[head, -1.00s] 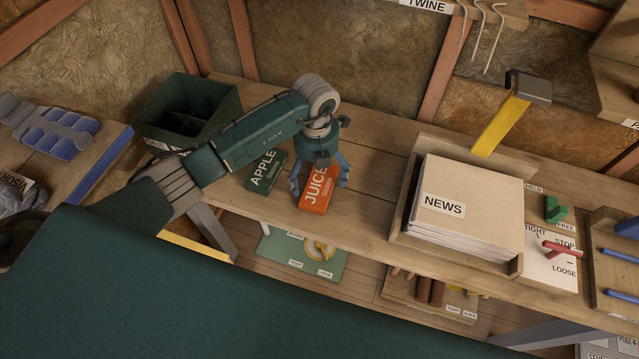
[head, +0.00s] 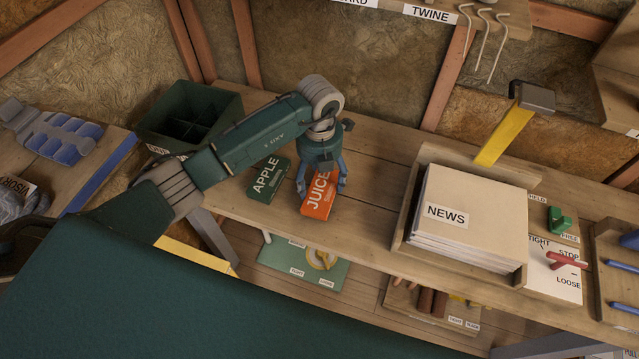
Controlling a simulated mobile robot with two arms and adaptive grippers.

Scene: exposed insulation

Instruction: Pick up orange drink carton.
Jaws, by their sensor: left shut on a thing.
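The orange drink carton (head: 318,197), lettered JUICE, is on the wooden bench near its front edge. My left gripper (head: 322,180) comes down over it from behind, with blue fingers on either side, and is shut on it. I cannot tell whether the carton is touching the bench or slightly raised. The green APPLE carton (head: 267,181) lies just left of it, apart from the gripper. My right gripper is not in view.
A dark green divided bin (head: 218,104) stands at the back left of the bench. A wooden tray holds a NEWS paper stack (head: 465,215) to the right. A yellow-handled tool (head: 504,135) rises behind it. Bench space between carton and tray is clear.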

